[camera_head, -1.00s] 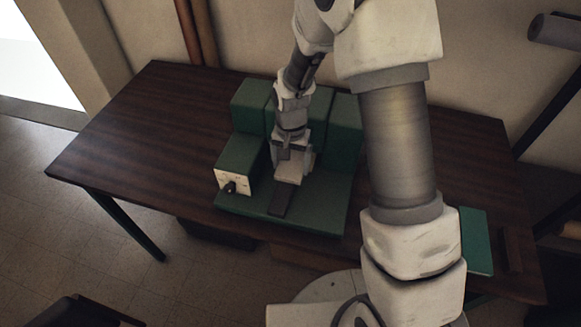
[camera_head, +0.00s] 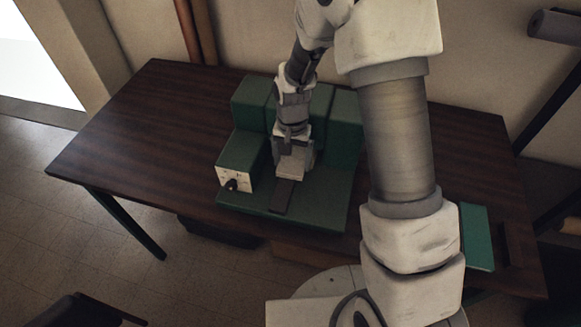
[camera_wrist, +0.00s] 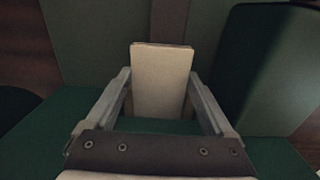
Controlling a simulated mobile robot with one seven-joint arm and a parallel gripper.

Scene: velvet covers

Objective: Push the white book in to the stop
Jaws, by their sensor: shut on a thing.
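The white book (camera_wrist: 160,82) shows in the wrist view as a pale cream upright block with a slightly brown top edge. My gripper (camera_wrist: 160,98) has one finger on each side of it and is shut on it. Its far end reaches toward a green upright wall, and I cannot tell how deep it sits. In the head view my gripper (camera_head: 292,168) is low over the green machine's bed, in front of the tall back blocks (camera_head: 345,125).
The green machine (camera_head: 320,210) stands on a dark wooden table (camera_head: 130,130). A pale panel with a black knob (camera_head: 232,185) is on its left block. A dark strip (camera_head: 282,197) lies on the bed. A green flat item (camera_head: 477,237) lies at the right. The table's left is clear.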

